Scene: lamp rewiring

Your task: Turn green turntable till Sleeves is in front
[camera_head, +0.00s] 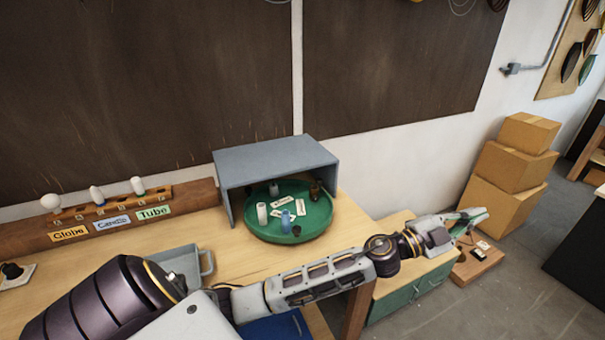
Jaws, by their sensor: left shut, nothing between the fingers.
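The green turntable (318,220) sits on the wooden bench, partly under a grey open-fronted cover (275,160). On it stand a white cylinder (262,213), a blue cylinder (286,221), a dark brown piece (315,190) at the back right and a small dark knob (296,231) at the front edge. White labels lie among them, too small to read, so I cannot tell which is Sleeves. My left gripper (474,216) is shut and empty, to the right of the turntable and apart from it. My left arm crosses in front of the turntable. My right gripper is not in view.
A wooden rack (130,222) with bulbs and Globe, Candle and Tube labels stands at the left. A grey tray (182,262) lies on the bench. A green-fronted cabinet (408,295) and stacked cardboard boxes (513,165) are at the right.

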